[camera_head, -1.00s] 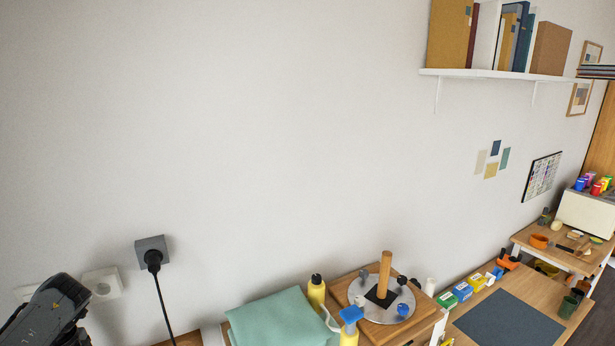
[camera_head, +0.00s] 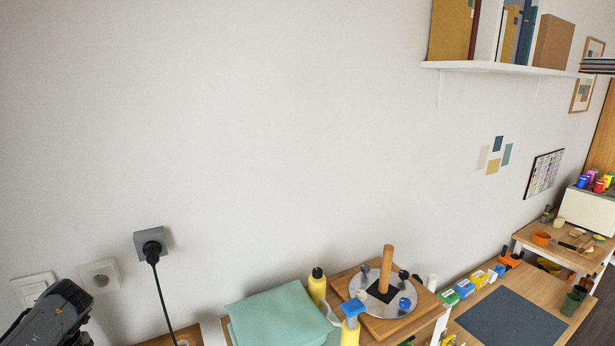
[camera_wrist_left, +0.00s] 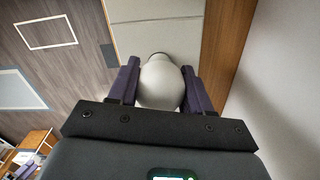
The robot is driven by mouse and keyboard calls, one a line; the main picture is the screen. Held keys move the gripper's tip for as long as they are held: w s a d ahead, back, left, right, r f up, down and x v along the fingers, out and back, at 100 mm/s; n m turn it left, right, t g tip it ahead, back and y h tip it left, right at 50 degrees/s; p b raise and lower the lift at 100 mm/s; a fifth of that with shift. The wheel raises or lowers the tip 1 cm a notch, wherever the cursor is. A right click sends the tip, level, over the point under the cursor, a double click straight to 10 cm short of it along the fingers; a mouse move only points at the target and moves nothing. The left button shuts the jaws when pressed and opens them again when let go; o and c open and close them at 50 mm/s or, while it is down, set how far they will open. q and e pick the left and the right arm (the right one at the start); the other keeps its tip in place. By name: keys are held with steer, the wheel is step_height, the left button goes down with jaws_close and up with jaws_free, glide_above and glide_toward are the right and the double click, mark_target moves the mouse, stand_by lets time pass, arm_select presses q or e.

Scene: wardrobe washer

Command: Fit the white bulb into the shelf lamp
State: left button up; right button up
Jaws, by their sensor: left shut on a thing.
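The white bulb (camera_wrist_left: 162,84) is between the two purple fingers of my left gripper (camera_wrist_left: 160,88) in the left wrist view. The gripper is shut on it, and its rounded white side faces the camera. In the head view, part of my left arm (camera_head: 50,315) shows at the lower left, in front of the wall; its fingers and the bulb are not visible there. The shelf lamp cannot be made out in either view. My right gripper is not in view.
A grey socket with a black plug (camera_head: 151,245) and white wall plates (camera_head: 100,276) are near my left arm. A folded green cloth (camera_head: 278,316), yellow bottles (camera_head: 317,286) and a round metal plate with a wooden post (camera_head: 386,270) stand lower middle. A wall shelf (camera_head: 500,69) holds books.

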arm_select(q)
steer(key=o, duration=1.1)
